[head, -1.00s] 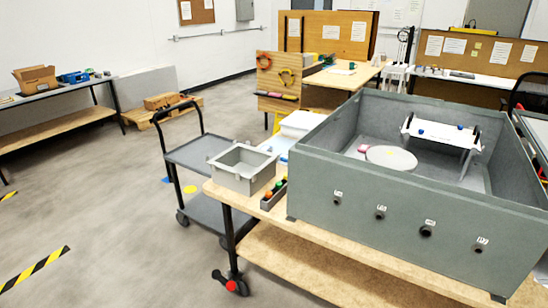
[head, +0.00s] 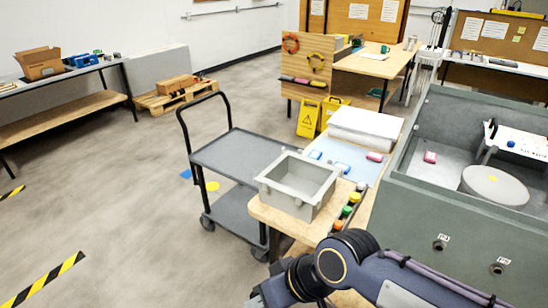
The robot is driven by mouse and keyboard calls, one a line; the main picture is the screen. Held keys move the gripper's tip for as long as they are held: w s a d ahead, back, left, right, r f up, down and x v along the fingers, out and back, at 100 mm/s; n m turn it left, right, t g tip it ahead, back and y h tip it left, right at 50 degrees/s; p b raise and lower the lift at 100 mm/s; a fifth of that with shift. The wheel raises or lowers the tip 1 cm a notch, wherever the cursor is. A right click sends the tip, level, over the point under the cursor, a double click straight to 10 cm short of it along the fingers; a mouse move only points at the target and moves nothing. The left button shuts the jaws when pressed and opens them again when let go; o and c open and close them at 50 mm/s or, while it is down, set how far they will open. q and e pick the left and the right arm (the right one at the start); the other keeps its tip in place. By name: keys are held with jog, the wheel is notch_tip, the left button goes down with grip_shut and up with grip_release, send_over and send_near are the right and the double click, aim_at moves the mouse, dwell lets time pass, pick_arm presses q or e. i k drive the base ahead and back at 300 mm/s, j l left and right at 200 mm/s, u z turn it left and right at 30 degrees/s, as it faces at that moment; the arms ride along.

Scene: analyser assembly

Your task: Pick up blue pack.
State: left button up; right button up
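A small blue pack (head: 342,168) lies on a pale mat (head: 358,181) on the wooden bench, just behind the grey open bin. Another small blue piece (head: 315,155) lies on the mat to its left, and a pink pack (head: 375,156) lies to its right. A blue item (head: 511,144) sits on the white rack inside the large grey analyser housing. A dark arm of mine comes in from the lower right, in front of the bin. Its gripper fingers do not show. My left gripper is not in view.
The grey open bin (head: 268,184) stands at the bench's left corner, with a strip of coloured caps (head: 347,211) beside it. A white box (head: 366,124) stands behind the mat. The housing (head: 450,222) walls the right. A cart (head: 236,153) stands left of the bench.

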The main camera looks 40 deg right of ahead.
aim_at(347, 169)
jog(key=i+u, duration=0.3)
jog(key=i, duration=0.7)
jog(key=i+z, duration=0.5)
jog(key=i+j+z, duration=0.2)
jog(key=i+z, duration=0.15)
jog(key=z, duration=0.15)
jog(key=i+z, duration=0.1)
jog(key=z, duration=0.3)
jog(key=i+z, duration=0.15)
jog(key=z, duration=0.3)
jog(key=i+j+z, duration=0.1)
jog(key=z, duration=0.3)
jog(key=i+j+z, duration=0.1)
jog(key=z, duration=0.35)
jog(key=j+z, duration=0.15)
jog(key=z, duration=0.25)
jog(key=i+j+z, duration=0.15)
jog(key=z, duration=0.3)
